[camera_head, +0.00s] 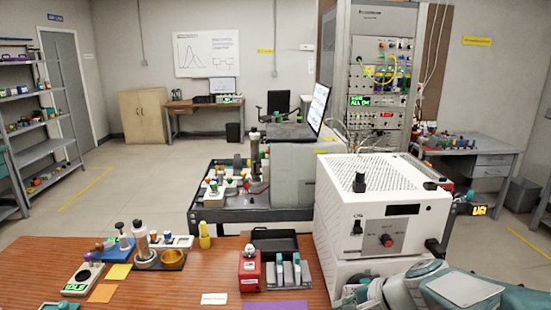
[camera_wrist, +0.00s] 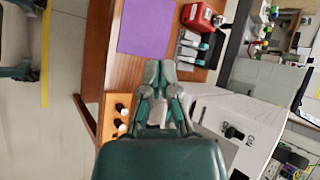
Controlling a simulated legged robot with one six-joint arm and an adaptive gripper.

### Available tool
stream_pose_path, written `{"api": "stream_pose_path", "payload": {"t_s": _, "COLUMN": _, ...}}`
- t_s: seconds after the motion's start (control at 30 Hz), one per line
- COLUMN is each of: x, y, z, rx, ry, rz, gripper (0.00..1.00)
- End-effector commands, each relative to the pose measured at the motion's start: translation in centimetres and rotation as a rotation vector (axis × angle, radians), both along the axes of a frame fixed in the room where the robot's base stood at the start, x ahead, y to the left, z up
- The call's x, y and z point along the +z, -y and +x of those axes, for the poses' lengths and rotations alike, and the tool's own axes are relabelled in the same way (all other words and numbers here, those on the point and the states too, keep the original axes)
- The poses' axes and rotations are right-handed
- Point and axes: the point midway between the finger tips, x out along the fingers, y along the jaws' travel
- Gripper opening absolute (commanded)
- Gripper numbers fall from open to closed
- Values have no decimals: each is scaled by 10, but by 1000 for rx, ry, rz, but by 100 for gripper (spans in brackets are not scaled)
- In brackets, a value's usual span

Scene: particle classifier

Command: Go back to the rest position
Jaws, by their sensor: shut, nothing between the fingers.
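My gripper (camera_wrist: 160,75) is in the middle of the wrist view, with its fingertips together and nothing held. It is near the wooden table (camera_wrist: 107,85), at the table's edge beside the white instrument box (camera_wrist: 240,118). In the head view my arm (camera_head: 420,285) lies folded at the bottom right, in front of the white instrument box (camera_head: 385,205). The gripper's fingertips cannot be made out clearly there.
The wooden table (camera_head: 40,262) holds a purple mat (camera_head: 275,306), a red box (camera_head: 249,270), a small scale (camera_head: 82,278) and a brass bowl (camera_head: 172,256). The white box stands close to my arm. Open floor (camera_head: 140,195) lies beyond the table.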

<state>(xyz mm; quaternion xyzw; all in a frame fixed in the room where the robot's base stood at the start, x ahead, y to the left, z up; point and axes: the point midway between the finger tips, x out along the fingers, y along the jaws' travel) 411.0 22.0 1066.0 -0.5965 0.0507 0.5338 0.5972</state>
Motion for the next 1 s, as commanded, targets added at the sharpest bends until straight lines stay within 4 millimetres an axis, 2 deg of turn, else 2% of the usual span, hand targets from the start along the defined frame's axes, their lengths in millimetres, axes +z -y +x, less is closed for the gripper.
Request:
{"api": "stream_pose_path", "payload": {"t_s": 0.03, "x": 7, "y": -8, "z": -17, "rx": 75, "ry": 30, "rz": -78, "gripper": 0}}
{"api": "stream_pose_path", "payload": {"t_s": 0.1, "x": 11, "y": -13, "z": -39, "rx": 175, "ry": 64, "rz": -191, "gripper": 0}}
{"api": "stream_pose_path", "payload": {"t_s": 0.23, "x": 19, "y": -15, "z": -77, "rx": 348, "ry": 131, "rz": -400, "gripper": 0}}
{"api": "stream_pose_path", "payload": {"t_s": 0.5, "x": 32, "y": 5, "z": -140, "rx": 646, "ry": 272, "rz": -841, "gripper": 0}}
{"api": "stream_pose_path", "payload": {"t_s": 0.7, "x": 39, "y": 20, "z": -159, "rx": 747, "ry": 323, "rz": -1030, "gripper": 0}}
{"api": "stream_pose_path", "payload": {"t_s": 1.0, "x": 39, "y": 22, "z": -160, "rx": 757, "ry": 326, "rz": -1051, "gripper": 0}}
